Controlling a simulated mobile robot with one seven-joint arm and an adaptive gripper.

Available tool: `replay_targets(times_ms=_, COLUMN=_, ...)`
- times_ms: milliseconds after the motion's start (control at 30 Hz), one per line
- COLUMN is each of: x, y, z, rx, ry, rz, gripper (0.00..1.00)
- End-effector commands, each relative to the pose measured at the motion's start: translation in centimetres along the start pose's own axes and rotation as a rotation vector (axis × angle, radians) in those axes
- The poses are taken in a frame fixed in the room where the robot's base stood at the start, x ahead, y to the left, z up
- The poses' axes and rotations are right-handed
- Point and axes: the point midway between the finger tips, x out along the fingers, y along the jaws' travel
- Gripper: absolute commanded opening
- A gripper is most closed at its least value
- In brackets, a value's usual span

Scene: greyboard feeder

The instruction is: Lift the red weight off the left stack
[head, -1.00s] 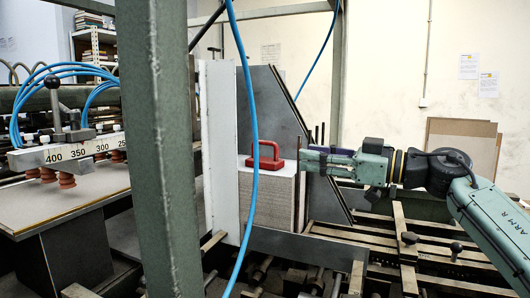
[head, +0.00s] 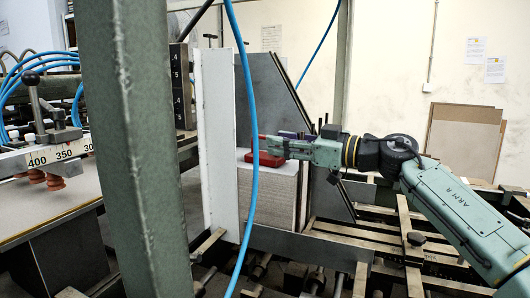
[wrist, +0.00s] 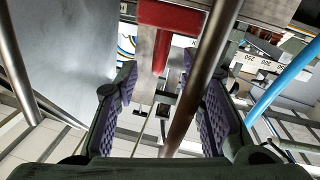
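In the wrist view the red weight (wrist: 175,17) is at the top centre, with a red part pointing down between my fingertips. My gripper (wrist: 160,78) is open, with its purple pads apart on either side. I cannot tell whether a finger touches the weight.
A metal rod (wrist: 200,80) crosses the wrist view close to the right finger. A blue hose (head: 252,130) hangs in front of the stack. A green post (head: 130,150) stands at the near left. A dark slanted plate (head: 275,95) rises behind the stack.

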Motion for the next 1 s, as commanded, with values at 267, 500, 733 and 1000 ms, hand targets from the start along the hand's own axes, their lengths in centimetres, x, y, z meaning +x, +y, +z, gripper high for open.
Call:
replay_targets(times_ms=267, x=2.5, y=0.0, z=0.0, rx=0.0, ry=-0.001, rz=0.0, gripper=0.37)
replay_targets(times_ms=500, x=2.5, y=0.0, z=0.1, rx=0.0, ry=-0.001, rz=0.0, gripper=0.33)
replay_targets(times_ms=733, x=2.5, y=0.0, z=0.0, rx=0.0, ry=-0.001, rz=0.0, gripper=0.17)
replay_targets(times_ms=1000, x=2.5, y=0.0, z=0.0, rx=0.0, ry=-0.001, rz=0.0, gripper=0.0)
